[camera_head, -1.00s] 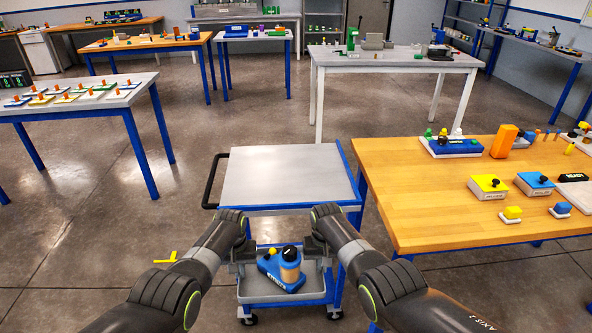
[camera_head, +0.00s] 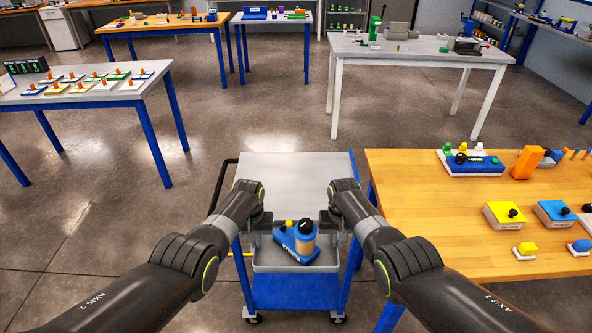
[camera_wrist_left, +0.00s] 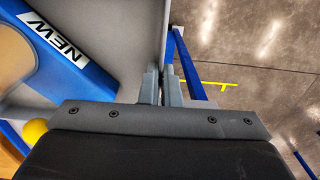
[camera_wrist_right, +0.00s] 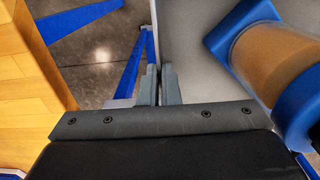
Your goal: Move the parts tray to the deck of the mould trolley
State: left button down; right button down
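The grey parts tray (camera_head: 297,269) is held up between my grippers and overlaps the near part of the trolley in the head view. A blue part marked NEW (camera_head: 291,249) lies in it, with a tan cylinder and a yellow knob. My left gripper (camera_head: 262,224) is shut on the tray's left wall, also seen in the left wrist view (camera_wrist_left: 161,88). My right gripper (camera_head: 334,224) is shut on the right wall, also seen in the right wrist view (camera_wrist_right: 160,88). The mould trolley's grey deck (camera_head: 295,168) is bare where visible; its near edge is hidden.
A wooden table (camera_head: 430,210) with blocks and fixtures stands close on the trolley's right. A table with small parts (camera_head: 100,92) is at left. A white-legged bench (camera_head: 420,55) is behind. The trolley's black handle (camera_head: 220,188) is on its left.

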aim_at(296, 183)
jog(key=i, duration=1.15)
